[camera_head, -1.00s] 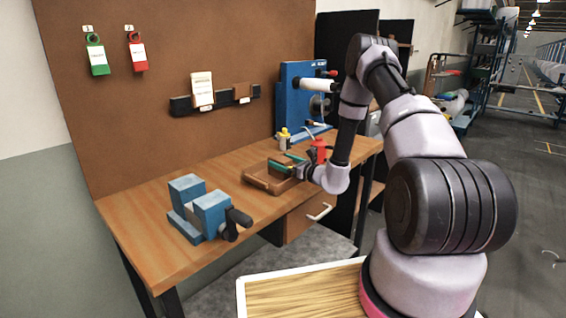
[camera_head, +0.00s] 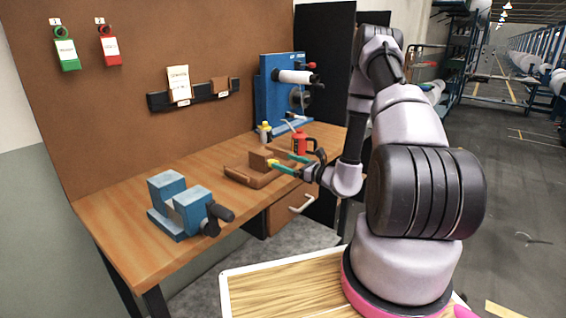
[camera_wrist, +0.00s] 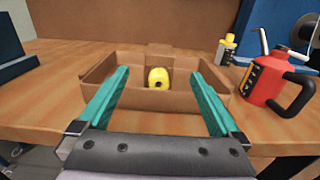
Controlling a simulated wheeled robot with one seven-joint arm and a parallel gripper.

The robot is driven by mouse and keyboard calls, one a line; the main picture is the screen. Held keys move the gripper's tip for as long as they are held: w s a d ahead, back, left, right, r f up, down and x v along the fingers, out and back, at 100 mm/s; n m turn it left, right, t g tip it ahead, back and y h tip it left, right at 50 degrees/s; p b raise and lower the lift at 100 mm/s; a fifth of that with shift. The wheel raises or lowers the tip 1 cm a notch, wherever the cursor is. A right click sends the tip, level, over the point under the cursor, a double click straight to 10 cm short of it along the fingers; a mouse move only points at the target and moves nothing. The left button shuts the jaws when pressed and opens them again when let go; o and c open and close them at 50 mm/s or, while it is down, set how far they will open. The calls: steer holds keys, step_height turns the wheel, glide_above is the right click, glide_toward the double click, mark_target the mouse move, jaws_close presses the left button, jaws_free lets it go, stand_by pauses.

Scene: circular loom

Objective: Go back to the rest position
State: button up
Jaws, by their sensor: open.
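My gripper (camera_head: 287,162) is over the front edge of the wooden workbench (camera_head: 130,232), near a brown open box (camera_head: 240,178). In the wrist view its two green fingers (camera_wrist: 165,100) are wide apart with nothing between their tips. The brown box (camera_wrist: 205,101) lies ahead of and below the fingers. A yellow rounded piece with a dark hole (camera_wrist: 158,78) is inside the box, apart from the fingers.
A red can with a black handle (camera_wrist: 275,85) stands right of the box, with a small yellow-capped bottle (camera_wrist: 226,50) behind it. A blue vise (camera_head: 185,208) is at the bench's left. A blue machine (camera_head: 275,95) stands at the back. A pegboard holds tags (camera_head: 66,53).

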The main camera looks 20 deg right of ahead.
steer(key=s+a+r+n+g+y, duration=0.1)
steer(key=s+a+r+n+g, duration=0.35)
steer(key=r, duration=0.25)
steer(key=s+a+r+n+g+y, duration=0.25)
steer(key=s+r+n+g, duration=0.2)
steer(key=r, duration=0.25)
steer(key=s+a+r+n+g, duration=0.3)
steer(key=a+r+n, duration=0.2)
steer(key=r+n, duration=0.15)
steer(key=s+d+r+n+g+h, duration=0.2)
steer(key=s+r+n+h, duration=0.45)
steer(key=s, duration=0.55)
steer(key=s+d+r+n+t+h, duration=0.2)
steer(key=s+d+r+t+h, duration=0.3)
steer(key=d+r, duration=0.3)
steer(key=shift+s+d+r+n+t+h, duration=0.25)
steer(key=shift+s+d+n+t+h, duration=0.1)
steer(key=shift+s+t, duration=0.4)
steer(key=shift+w, duration=0.1)
